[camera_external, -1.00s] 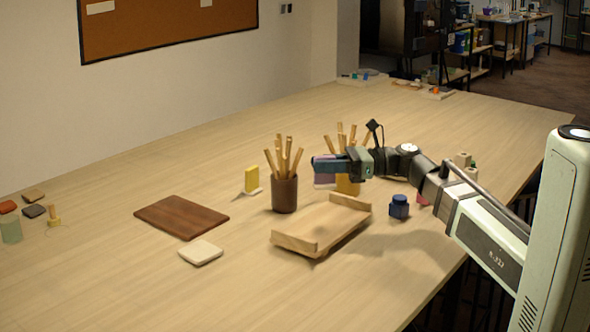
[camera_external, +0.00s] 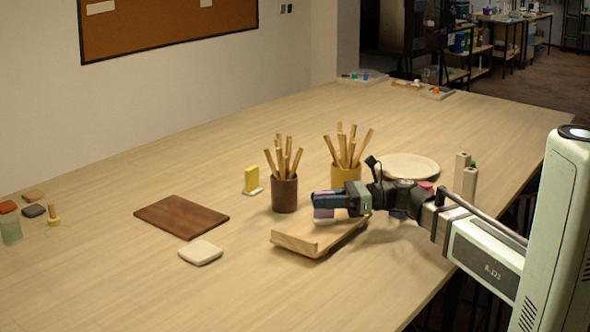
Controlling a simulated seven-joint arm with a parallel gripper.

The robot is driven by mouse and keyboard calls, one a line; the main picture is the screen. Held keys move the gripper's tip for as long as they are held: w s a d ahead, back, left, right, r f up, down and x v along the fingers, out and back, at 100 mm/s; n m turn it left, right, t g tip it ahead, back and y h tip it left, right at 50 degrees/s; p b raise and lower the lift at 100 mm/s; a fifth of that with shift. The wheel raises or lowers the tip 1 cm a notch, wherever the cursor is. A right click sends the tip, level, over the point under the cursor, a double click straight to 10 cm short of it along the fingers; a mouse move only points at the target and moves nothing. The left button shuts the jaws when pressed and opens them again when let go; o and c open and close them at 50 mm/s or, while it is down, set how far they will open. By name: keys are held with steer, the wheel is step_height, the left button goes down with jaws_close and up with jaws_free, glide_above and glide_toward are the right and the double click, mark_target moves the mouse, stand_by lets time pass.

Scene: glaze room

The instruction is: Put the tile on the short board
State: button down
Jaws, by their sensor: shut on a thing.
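My gripper (camera_external: 321,207) is shut on a small lilac tile (camera_external: 323,216), of which only a part shows below the fingers. The tile is over a light wooden board with raised ends (camera_external: 294,243), which appears to be the short board. I cannot tell whether the tile touches the board. A flat dark brown board (camera_external: 182,216) lies to the left. A cream square piece (camera_external: 200,252) lies on the table in front of it.
A brown cup (camera_external: 285,195) and a yellow cup (camera_external: 346,176), both with wooden sticks, stand behind my gripper. A yellow block on a pale base (camera_external: 251,180) stands left of them. A round pale plate (camera_external: 411,166) lies behind my arm.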

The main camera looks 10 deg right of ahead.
steer(key=shift+f, duration=0.35)
steer(key=c, duration=1)
jaws_free()
steer(key=shift+f, duration=0.15)
steer(key=shift+d, duration=0.25)
steer(key=d, duration=1.1)
steer(key=shift+d, duration=0.25)
steer(key=shift+r, duration=0.2)
